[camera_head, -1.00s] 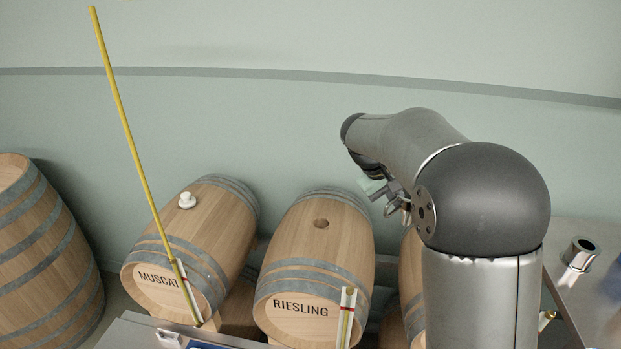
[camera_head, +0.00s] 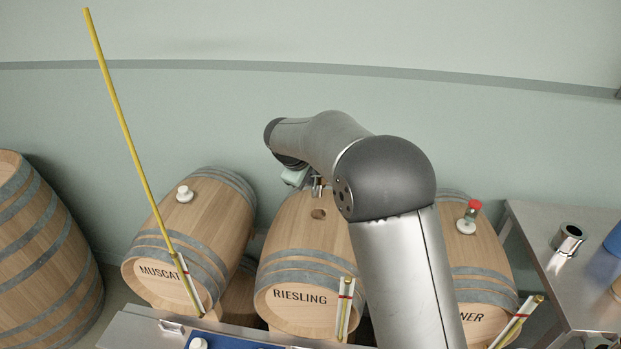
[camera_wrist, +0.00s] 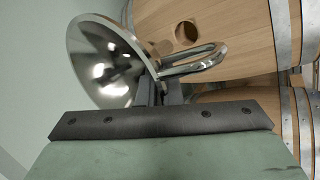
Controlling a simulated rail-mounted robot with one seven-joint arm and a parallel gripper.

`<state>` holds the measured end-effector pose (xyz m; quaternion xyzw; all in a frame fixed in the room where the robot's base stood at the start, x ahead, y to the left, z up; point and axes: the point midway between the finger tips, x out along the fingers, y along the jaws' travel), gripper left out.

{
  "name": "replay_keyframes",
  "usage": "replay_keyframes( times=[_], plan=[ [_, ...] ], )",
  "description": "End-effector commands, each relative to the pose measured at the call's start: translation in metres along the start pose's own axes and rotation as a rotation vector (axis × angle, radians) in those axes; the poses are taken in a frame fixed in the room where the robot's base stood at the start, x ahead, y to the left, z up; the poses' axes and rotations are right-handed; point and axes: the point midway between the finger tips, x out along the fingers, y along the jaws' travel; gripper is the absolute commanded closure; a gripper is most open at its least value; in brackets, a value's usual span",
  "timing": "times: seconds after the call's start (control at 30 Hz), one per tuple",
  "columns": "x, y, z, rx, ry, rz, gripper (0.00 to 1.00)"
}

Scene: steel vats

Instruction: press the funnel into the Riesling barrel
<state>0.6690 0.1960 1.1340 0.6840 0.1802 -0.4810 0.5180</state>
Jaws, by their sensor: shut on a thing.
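The Riesling barrel (camera_head: 290,240) lies on its side in the middle of the head view, its label facing me. Its open round bung hole (camera_head: 319,214) is on top and also shows in the wrist view (camera_wrist: 186,33). My gripper (camera_wrist: 158,92) is shut on the shiny steel funnel (camera_wrist: 100,62), by its loop handle (camera_wrist: 200,62). The funnel's wide mouth is at the left of the wrist view, tilted and apart from the hole. Its spout is hidden. In the head view my gripper (camera_head: 318,187) is just beyond the hole; the funnel's cone is not clear there.
The Muscat barrel (camera_head: 190,225) at left has a white bung (camera_head: 185,194) and a long yellow rod (camera_head: 135,150) leaning in front. At right, a barrel labelled "...NER" (camera_head: 465,260) carries a red-topped fitting (camera_head: 472,210). A steel table (camera_head: 540,250) holds a metal cup (camera_head: 568,240).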

Motion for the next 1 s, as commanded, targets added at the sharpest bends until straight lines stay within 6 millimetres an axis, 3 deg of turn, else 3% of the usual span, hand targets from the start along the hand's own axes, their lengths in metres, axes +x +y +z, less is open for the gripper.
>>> replay_keyframes(
  times=[0.83,1.0],
  plan=[
    [0.051,-0.032,0.0,0.001,0.0,0.001,1.0],
    [0.046,-0.029,0.0,0.001,0.0,0.001,1.0]
  ],
)
